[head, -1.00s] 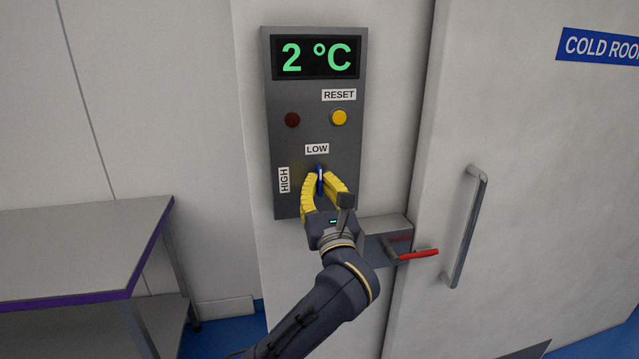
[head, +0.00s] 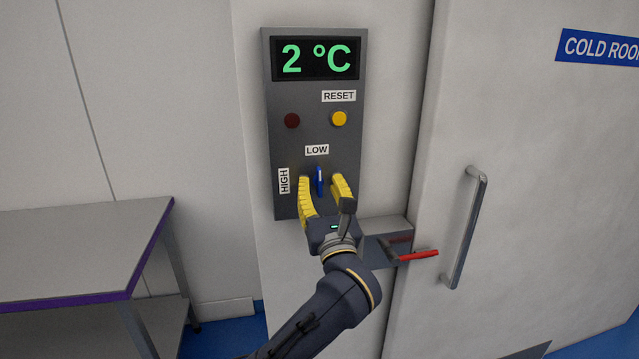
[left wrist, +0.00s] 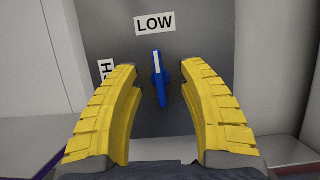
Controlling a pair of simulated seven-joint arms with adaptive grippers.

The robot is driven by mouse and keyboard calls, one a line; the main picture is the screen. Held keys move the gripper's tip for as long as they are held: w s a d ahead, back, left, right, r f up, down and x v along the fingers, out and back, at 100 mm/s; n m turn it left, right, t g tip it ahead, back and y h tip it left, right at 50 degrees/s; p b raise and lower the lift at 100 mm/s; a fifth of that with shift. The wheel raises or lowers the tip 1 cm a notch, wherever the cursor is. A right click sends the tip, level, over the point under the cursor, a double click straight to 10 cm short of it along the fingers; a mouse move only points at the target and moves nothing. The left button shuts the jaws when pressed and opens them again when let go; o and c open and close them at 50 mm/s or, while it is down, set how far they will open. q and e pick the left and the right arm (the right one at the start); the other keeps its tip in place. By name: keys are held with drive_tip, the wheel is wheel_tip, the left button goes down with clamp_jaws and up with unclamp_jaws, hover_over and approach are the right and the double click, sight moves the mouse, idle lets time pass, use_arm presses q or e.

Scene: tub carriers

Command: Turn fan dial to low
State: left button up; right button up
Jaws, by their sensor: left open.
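The fan dial (head: 320,181) is a blue knob with a white pointer line, on the lower part of the grey control panel (head: 350,140). Its pointer stands nearly upright, toward the LOW label (head: 317,150). The HIGH label (head: 284,180) is to its left. In the left wrist view the dial (left wrist: 160,82) points up at the LOW label (left wrist: 154,23). My left gripper (head: 322,180) is open, with its yellow fingers on either side of the dial. In the left wrist view both fingers stand apart from the dial, with gaps on each side. My right gripper is not in view.
The panel's display (head: 316,58) reads 2 °C, above a dark red lamp (head: 292,120) and a yellow button (head: 339,118) under RESET. A red-handled latch (head: 418,255) and a door handle (head: 466,228) are on the right. A grey table (head: 70,245) stands left.

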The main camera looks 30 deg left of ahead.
use_arm(q)
drive_tip(key=v, duration=1.1)
drive_tip(key=shift+r, duration=0.1)
